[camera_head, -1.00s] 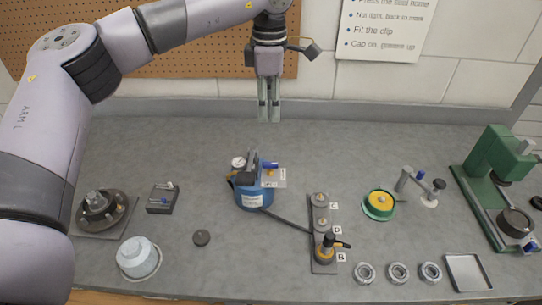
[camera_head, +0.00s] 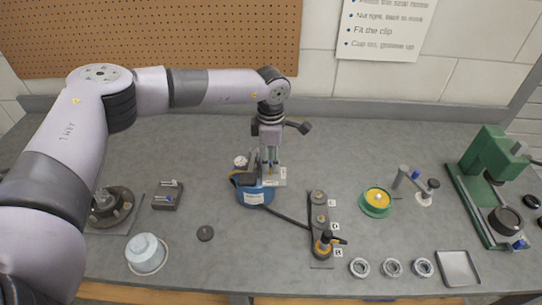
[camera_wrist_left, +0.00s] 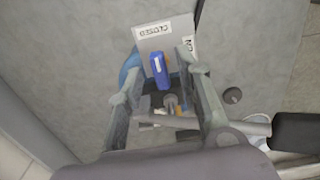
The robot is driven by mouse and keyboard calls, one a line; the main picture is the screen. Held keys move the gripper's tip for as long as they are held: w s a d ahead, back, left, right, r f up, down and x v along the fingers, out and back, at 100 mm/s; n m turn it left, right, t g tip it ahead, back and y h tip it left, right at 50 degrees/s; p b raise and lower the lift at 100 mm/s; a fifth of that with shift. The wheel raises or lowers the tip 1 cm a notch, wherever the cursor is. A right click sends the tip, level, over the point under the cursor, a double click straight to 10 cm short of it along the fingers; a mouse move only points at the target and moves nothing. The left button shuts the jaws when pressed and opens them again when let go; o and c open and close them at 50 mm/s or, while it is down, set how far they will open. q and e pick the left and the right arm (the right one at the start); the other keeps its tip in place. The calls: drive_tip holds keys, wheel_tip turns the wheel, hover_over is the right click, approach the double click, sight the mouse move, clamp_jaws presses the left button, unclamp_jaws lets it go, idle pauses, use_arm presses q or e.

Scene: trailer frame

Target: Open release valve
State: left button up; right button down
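The release valve's blue lever (camera_wrist_left: 159,72) shows in the left wrist view beside a grey plate (camera_wrist_left: 164,38) with a CLOSED label and a second, partly readable label. The lever lies near the CLOSED side. The valve is on top of a blue round tank (camera_head: 254,197) with a gauge, standing on the bench. My left gripper (camera_head: 268,160) points down just above the tank's top. In the left wrist view its fingers (camera_wrist_left: 160,82) are apart, on either side of the lever, with gaps showing. Contact cannot be told. My right gripper is not in view.
A black hose runs from the tank to a plate of fittings (camera_head: 319,225) at right. A green press (camera_head: 490,190), a tray (camera_head: 458,268) and several metal rings stand further right. A grey-white cup (camera_head: 146,252) and a small block (camera_head: 167,197) are left. The bench behind the tank is clear.

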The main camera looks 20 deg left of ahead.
use_arm(q)
drive_tip(key=shift+c, duration=0.3)
clamp_jaws()
idle(0.3)
